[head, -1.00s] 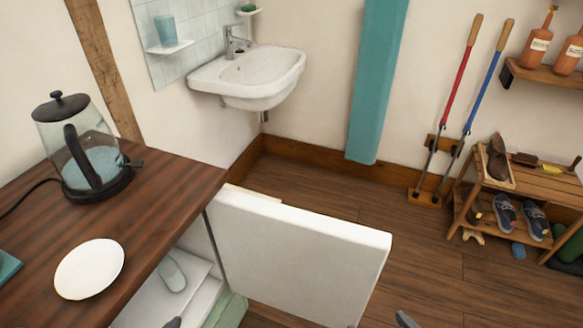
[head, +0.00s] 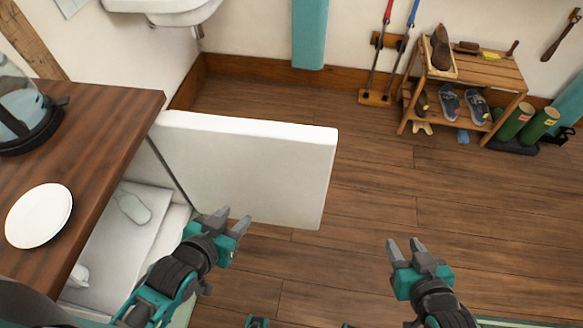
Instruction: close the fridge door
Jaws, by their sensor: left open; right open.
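The white fridge door (head: 245,165) stands open, swung out from under the wooden counter, with its hinge edge at the counter's far corner. The open fridge (head: 105,255) shows below the counter, with a pale bottle (head: 132,207) inside. My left gripper (head: 232,222) is open and empty, in front of the door's inner face near its lower edge; I cannot tell whether it touches the door. My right gripper (head: 406,250) is open and empty over the floor, to the right of the door and apart from it.
The wooden counter (head: 110,130) at left carries a white plate (head: 40,215) and a glass kettle (head: 20,105). A sink (head: 165,8) hangs on the wall behind. A shoe rack (head: 465,85) stands at the back right. The wooden floor (head: 370,180) right of the door is clear.

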